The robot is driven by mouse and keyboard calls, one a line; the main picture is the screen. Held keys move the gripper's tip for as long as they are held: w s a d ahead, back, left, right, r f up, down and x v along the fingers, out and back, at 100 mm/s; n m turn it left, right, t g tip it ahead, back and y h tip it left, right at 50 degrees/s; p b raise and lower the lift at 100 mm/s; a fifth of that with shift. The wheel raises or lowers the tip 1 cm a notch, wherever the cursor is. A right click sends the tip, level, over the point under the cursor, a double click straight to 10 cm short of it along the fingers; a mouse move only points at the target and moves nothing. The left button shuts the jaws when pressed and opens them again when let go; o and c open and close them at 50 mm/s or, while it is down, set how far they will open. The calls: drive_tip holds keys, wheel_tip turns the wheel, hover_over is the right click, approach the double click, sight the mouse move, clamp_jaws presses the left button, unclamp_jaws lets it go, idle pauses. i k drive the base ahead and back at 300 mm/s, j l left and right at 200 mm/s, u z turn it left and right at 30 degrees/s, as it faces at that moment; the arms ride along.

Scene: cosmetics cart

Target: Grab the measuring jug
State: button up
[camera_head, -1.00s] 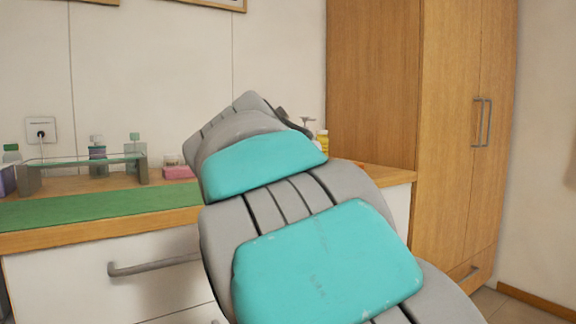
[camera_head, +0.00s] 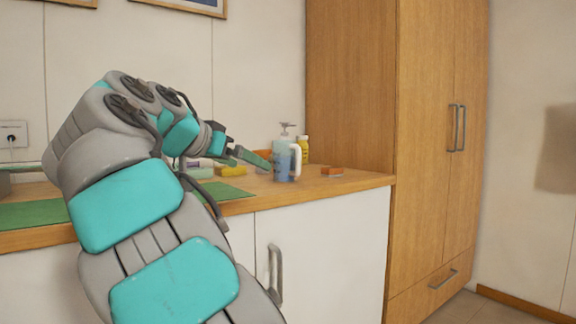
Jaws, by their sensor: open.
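A bluish, see-through measuring jug (camera_head: 284,163) with a pale handle on its right stands upright on the wooden counter, near its right end. My gripper (camera_head: 262,160) is at the left of the jug, its fingers pointing right and slightly down toward it. It is open. The fingertips look close to the jug's left side; whether they touch it or reach around it I cannot tell. My arm hides the left part of the counter.
A pump bottle (camera_head: 287,129) and a yellow bottle (camera_head: 303,150) stand behind the jug. An orange block (camera_head: 332,171) lies to its right. A yellow block (camera_head: 231,171) lies to its left. The tall wooden cabinet (camera_head: 350,80) rises behind the counter's right end.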

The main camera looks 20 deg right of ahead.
sight(287, 155)
drive_tip(key=i+l, duration=0.7)
drive_tip(key=i, duration=0.2)
